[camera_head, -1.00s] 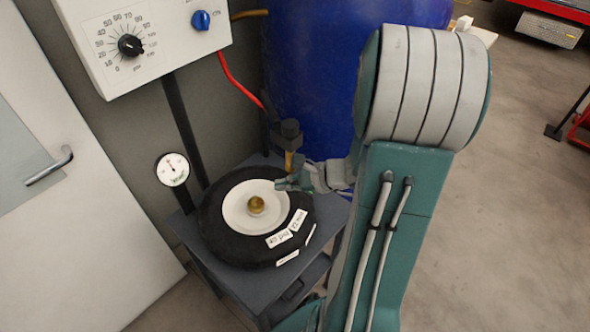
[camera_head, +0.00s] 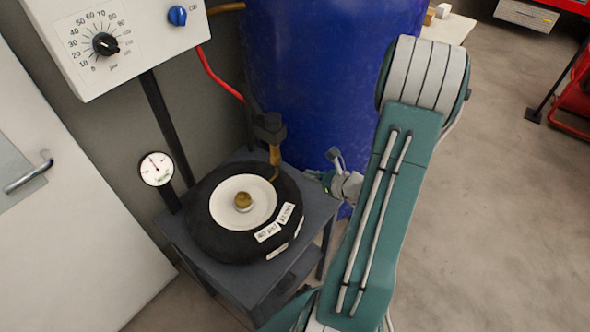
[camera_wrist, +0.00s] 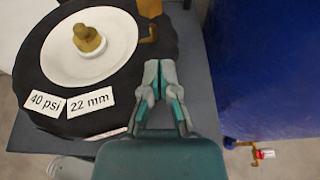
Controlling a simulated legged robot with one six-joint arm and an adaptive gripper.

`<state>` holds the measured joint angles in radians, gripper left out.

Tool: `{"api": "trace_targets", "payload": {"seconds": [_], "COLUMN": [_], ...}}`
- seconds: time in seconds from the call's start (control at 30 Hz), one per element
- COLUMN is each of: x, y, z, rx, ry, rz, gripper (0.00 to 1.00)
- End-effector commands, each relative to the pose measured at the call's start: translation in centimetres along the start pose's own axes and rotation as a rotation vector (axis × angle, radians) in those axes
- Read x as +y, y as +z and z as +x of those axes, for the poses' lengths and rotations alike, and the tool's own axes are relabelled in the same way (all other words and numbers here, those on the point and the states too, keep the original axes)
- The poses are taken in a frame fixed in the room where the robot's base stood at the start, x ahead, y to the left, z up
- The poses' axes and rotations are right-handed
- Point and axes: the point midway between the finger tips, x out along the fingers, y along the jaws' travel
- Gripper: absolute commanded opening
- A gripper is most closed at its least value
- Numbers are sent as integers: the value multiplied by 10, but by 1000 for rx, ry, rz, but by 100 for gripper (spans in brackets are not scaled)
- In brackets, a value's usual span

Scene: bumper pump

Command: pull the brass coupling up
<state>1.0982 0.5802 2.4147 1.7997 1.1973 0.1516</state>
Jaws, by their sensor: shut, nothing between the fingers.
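A round brass fitting (camera_head: 243,201) sits at the centre of the white disc (camera_head: 226,217) in a black tyre-like bumper (camera_head: 210,240). It also shows in the wrist view (camera_wrist: 88,38). A second brass piece (camera_head: 275,155), with a bent lower end, hangs under a dark block beside the bumper; its lower part is in the wrist view (camera_wrist: 148,10). I cannot tell which is the coupling. My gripper (camera_head: 312,175) is right of the bumper, apart from both brass pieces. In the wrist view, its fingers (camera_wrist: 160,78) are shut and empty.
The bumper rests on a dark grey stand (camera_head: 318,212). A blue drum (camera_head: 315,80) is close behind my gripper. A dial gauge (camera_head: 156,169) and a white control box (camera_head: 135,40) with a red hose are at left. Open floor lies to the right.

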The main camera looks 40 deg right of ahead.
Motion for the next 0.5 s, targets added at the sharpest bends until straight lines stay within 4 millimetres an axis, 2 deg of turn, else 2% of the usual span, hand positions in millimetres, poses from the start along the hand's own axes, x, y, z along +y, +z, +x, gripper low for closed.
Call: {"api": "trace_targets", "payload": {"seconds": [0.3, 0.5], "x": [2, 1], "y": [0, 0], "z": [56, 84], "rx": [1, 1], "ry": [7, 4], "rz": [-2, -1], "gripper": [0, 0]}}
